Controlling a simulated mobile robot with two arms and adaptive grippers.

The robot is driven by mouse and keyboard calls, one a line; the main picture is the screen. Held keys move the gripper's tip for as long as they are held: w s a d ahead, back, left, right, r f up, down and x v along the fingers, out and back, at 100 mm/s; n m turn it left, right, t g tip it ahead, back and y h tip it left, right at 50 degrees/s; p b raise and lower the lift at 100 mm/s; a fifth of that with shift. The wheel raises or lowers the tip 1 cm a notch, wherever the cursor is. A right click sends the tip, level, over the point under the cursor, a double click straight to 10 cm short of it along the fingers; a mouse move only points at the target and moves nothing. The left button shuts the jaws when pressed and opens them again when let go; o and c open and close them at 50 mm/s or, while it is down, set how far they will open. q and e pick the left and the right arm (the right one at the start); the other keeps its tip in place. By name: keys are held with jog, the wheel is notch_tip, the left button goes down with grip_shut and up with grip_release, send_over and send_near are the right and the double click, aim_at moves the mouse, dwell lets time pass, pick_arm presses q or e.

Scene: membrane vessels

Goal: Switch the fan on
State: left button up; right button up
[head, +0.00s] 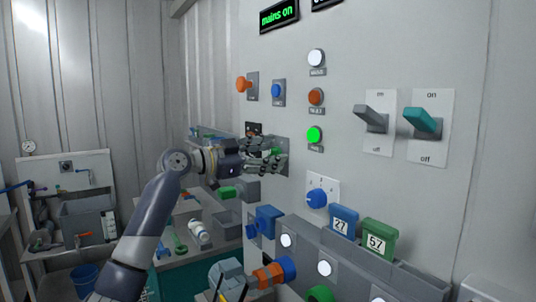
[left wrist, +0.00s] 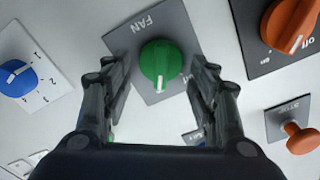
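The fan switch is a round green knob (left wrist: 160,62) with a white pointer line, on a grey plate marked FAN (left wrist: 148,27) in the left wrist view. My left gripper (head: 270,156) is up against the wall panel in the head view and largely hides the knob there. In the left wrist view its two fingers stand open on either side of the knob, with a visible gap on each side. Whether the fingertips reach past the knob's face is hard to tell. My right gripper is not in view.
Near the fan plate are a blue rotary knob (left wrist: 17,75), an orange rotary switch (left wrist: 291,26) and an orange push button (left wrist: 301,138). The panel also has a lit green lamp (head: 314,134), two levers and a "mains on" display (head: 279,15).

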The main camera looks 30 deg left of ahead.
pick_arm(q)
jog(key=shift+a, duration=0.1)
jog(key=v, duration=1.2)
jog(key=shift+f, duration=0.1)
dwell(0.3)
